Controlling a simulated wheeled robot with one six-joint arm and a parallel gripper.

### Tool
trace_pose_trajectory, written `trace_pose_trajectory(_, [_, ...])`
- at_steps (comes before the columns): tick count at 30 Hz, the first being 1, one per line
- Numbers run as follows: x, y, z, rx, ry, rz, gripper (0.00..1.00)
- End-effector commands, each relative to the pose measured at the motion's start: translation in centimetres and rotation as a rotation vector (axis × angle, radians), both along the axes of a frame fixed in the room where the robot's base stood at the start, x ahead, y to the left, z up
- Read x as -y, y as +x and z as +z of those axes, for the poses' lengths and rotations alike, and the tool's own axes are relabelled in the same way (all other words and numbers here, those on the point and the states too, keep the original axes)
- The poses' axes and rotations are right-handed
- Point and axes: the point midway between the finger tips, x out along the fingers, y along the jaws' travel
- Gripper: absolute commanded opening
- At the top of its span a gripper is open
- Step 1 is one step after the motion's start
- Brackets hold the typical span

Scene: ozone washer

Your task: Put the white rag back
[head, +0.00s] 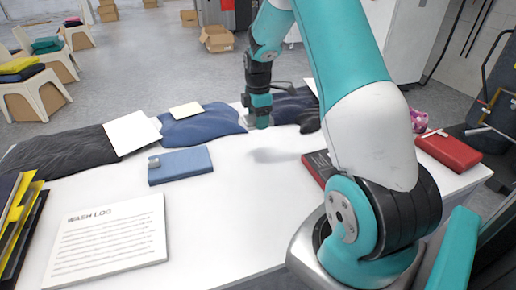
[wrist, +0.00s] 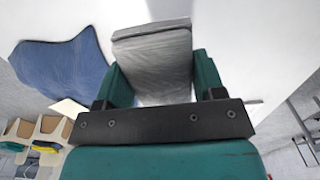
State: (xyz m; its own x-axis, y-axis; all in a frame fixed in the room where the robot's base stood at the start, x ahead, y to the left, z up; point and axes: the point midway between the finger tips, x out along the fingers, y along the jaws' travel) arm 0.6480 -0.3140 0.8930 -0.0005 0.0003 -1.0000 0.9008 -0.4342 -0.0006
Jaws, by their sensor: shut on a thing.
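My gripper (wrist: 162,80) is shut on a folded, light grey cloth (wrist: 155,50), which I take to be the white rag. The cloth sits between the two green fingers and sticks out past them. In the head view my gripper (head: 258,115) is over the far part of the white table, just right of a blue cloth (head: 203,126). A soft shadow lies on the table in front of the gripper.
A dark cloth (head: 65,158) lies at the left, a navy one (head: 295,106) right of my gripper. A white sheet (head: 132,132), blue case (head: 180,166), wash log (head: 112,238), dark book (head: 317,168) and red case (head: 448,152) lie on the table (head: 235,210). Its middle is clear.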

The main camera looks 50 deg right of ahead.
Motion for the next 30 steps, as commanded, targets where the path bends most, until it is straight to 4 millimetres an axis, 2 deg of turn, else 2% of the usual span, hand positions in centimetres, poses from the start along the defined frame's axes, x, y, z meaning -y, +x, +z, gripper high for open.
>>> trace_pose_trajectory(1, [-0.1, -0.1, -1.6, -0.005, 0.003, 0.000, 0.41])
trace_pose_trajectory(6, [-0.1, 0.0, -5.6, -0.004, 0.002, 0.000, 0.41])
trace_pose_trajectory(14, [-0.1, 0.0, -8.3, -0.002, 0.001, -0.001, 0.41])
trace_pose_trajectory(18, [-0.1, 0.0, -10.6, -0.002, 0.001, -0.001, 0.41])
trace_pose_trajectory(22, [-0.1, 0.0, -11.7, 0.000, 0.000, -0.001, 0.41])
trace_pose_trajectory(30, [0.0, 0.0, -11.8, 0.001, 0.000, -0.001, 0.41])
